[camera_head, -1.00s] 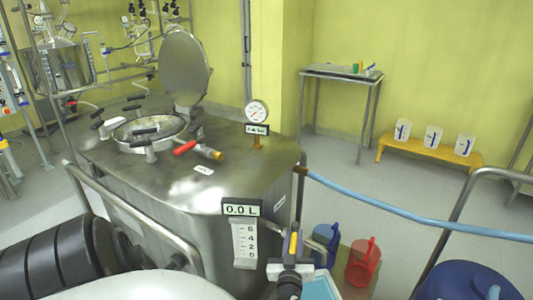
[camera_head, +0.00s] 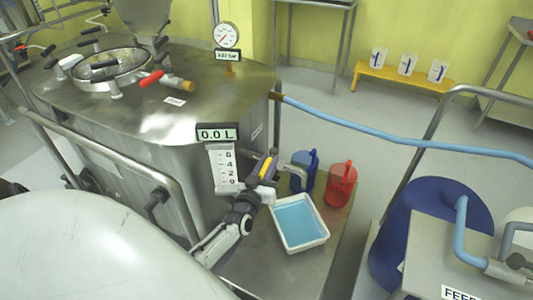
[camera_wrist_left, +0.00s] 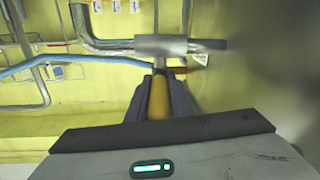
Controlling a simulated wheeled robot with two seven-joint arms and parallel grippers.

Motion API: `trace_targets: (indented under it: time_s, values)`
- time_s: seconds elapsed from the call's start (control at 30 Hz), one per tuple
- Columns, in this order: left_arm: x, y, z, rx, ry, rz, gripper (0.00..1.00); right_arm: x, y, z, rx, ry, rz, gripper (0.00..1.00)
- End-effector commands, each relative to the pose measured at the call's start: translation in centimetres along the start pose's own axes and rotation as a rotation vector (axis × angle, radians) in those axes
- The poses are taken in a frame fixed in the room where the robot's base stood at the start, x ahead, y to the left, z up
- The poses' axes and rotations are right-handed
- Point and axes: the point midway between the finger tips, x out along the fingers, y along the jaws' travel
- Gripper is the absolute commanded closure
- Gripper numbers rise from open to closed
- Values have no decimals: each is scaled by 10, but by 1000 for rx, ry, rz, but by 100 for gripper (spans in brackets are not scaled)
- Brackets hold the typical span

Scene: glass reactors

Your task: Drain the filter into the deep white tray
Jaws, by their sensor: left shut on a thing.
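The filter (camera_head: 160,120) is the large steel vessel at the left of the head view. Its display (camera_head: 217,133) reads 0.0 L above a level scale. The deep white tray (camera_head: 308,246) stands on a low platform at the vessel's lower right, with a light blue surface inside. My left gripper (camera_head: 264,176) is shut on the yellow valve handle (camera_head: 268,164) at the vessel's front. In the left wrist view the handle (camera_wrist_left: 159,98) lies between both fingers, with the steel drain pipe (camera_wrist_left: 165,45) beyond. The tray is not visible there. My right gripper is not in view.
A blue jug (camera_head: 312,170) and a red jug (camera_head: 341,185) stand behind the tray. A blue hose (camera_head: 400,138) crosses to the right. A blue drum (camera_head: 430,225) stands at the right. A rail (camera_head: 110,160) runs before the vessel. A yellow bench (camera_head: 400,78) holds several containers.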

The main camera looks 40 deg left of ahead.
Motion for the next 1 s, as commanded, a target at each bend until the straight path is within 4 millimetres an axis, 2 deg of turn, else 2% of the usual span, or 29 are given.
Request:
trace_targets:
  time_s: [0.07,0.1,0.2,0.57,0.67,1.0]
  values:
    - [3,0,-6,0,11,-1,100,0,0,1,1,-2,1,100]
    - [3,0,-6,0,12,-1,78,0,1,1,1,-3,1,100]
    - [3,0,-5,-1,10,-1,62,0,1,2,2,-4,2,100]
    - [-4,0,-1,-1,2,-1,62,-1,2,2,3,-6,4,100]
    - [-18,0,-2,-2,0,-2,62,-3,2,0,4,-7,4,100]
    - [-82,0,-2,-1,3,-2,62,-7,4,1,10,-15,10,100]
